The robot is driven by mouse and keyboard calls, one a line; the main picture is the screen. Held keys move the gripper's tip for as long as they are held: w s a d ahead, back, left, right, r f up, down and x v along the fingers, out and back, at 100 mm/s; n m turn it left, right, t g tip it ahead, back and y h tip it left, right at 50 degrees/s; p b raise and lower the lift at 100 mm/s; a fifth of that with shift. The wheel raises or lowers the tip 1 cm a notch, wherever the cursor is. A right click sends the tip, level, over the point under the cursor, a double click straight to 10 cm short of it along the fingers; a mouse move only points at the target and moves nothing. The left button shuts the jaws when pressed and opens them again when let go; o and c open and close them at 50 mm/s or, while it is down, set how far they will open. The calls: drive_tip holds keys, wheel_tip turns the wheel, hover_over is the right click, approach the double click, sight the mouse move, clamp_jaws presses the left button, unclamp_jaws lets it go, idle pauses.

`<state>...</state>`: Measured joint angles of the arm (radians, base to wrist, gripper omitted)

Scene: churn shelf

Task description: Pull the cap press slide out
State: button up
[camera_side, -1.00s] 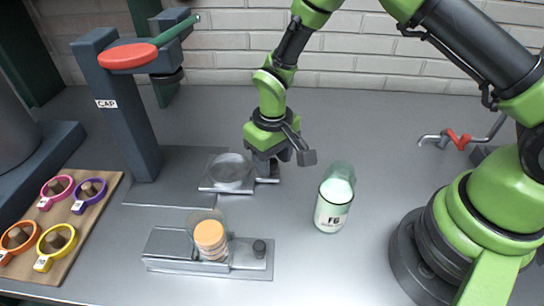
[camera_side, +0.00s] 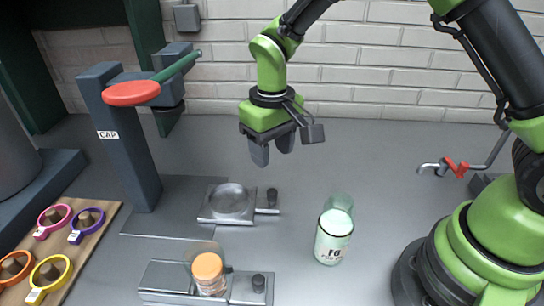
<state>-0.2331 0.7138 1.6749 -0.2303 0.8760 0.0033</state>
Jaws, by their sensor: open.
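The cap press (camera_side: 130,150) stands at the left, a dark grey column with a CAP label, a red disc and a green lever. Its slide (camera_side: 213,215), a small metal plate with a round dish, lies out to the right of the column. A dark knob (camera_side: 272,196) stands on the short handle at the slide's right end. My gripper (camera_side: 272,155) is above and behind the slide, fingers pointing down, open and empty. It is apart from the knob.
A metal holder (camera_side: 165,280) with a tube of orange caps (camera_side: 208,268) is in front. Colored rings (camera_side: 52,270) sit on a wooden board at left. A red-handled tap (camera_side: 456,168) is at right.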

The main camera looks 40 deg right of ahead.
sight(272, 191)
wheel_tip(272, 191, down, 10)
drive_tip(key=n, duration=1.8)
